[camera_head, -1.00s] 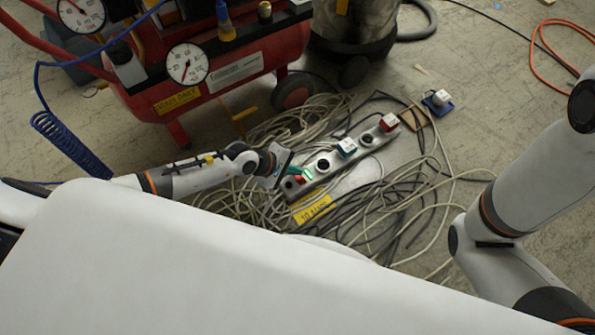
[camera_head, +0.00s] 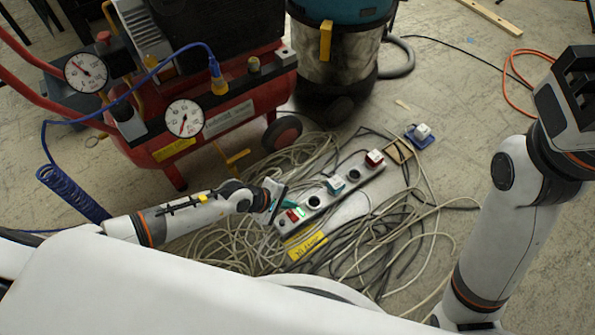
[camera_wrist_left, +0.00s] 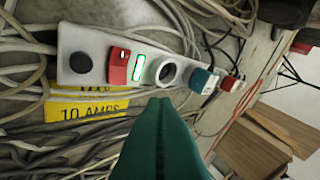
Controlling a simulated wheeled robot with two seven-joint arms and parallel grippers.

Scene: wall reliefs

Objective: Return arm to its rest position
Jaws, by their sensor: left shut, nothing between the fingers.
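My left gripper (camera_head: 286,206) is at the near left end of a grey power strip (camera_head: 325,200), which lies on a tangle of cables. In the left wrist view its green fingers (camera_wrist_left: 160,108) are shut together with nothing between them, just in front of the strip. The strip's red switch (camera_wrist_left: 118,66) has a lit green bar (camera_wrist_left: 138,67) beside it. A teal plug (camera_head: 334,184) and a red plug (camera_head: 374,158) sit in the strip. My right arm rises at the right; its gripper (camera_head: 578,75) is at the top right, its jaw state unclear.
A red compressor (camera_head: 225,117) with gauges stands at the upper left, and a vacuum drum (camera_head: 335,65) behind the strip. Loose cables (camera_head: 225,245) surround the strip. A yellow label (camera_head: 306,245) lies in front. An orange hose (camera_head: 512,85) and open floor are at the right.

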